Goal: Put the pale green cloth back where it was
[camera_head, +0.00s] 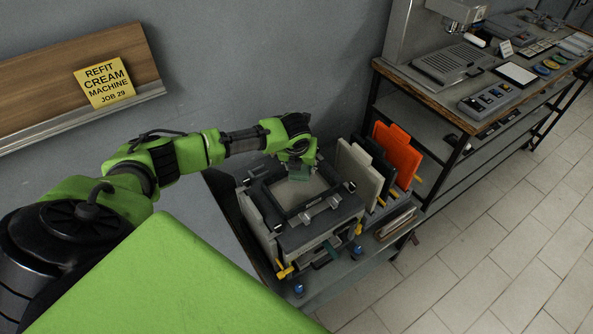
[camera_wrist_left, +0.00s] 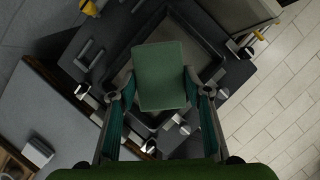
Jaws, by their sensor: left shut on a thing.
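The green cloth (camera_wrist_left: 160,68) shows as a flat, roughly rectangular piece between the fingers of my left gripper (camera_wrist_left: 159,86) in the left wrist view. The gripper is shut on it, one finger at each side edge. In the head view my left gripper (camera_head: 296,161) points down over the open frame of the grey machine (camera_head: 318,235), with a small part of the cloth (camera_head: 298,173) showing below it. I cannot tell whether the cloth touches the machine's tray (camera_head: 317,187). My right gripper is not in view.
Upright cream (camera_head: 357,174), black and orange (camera_head: 396,153) panels stand in a rack just right of the machine. A workbench (camera_head: 437,94) with equipment stands farther right. A yellow note (camera_head: 105,82) is on a wooden board on the wall. The tiled floor at right is clear.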

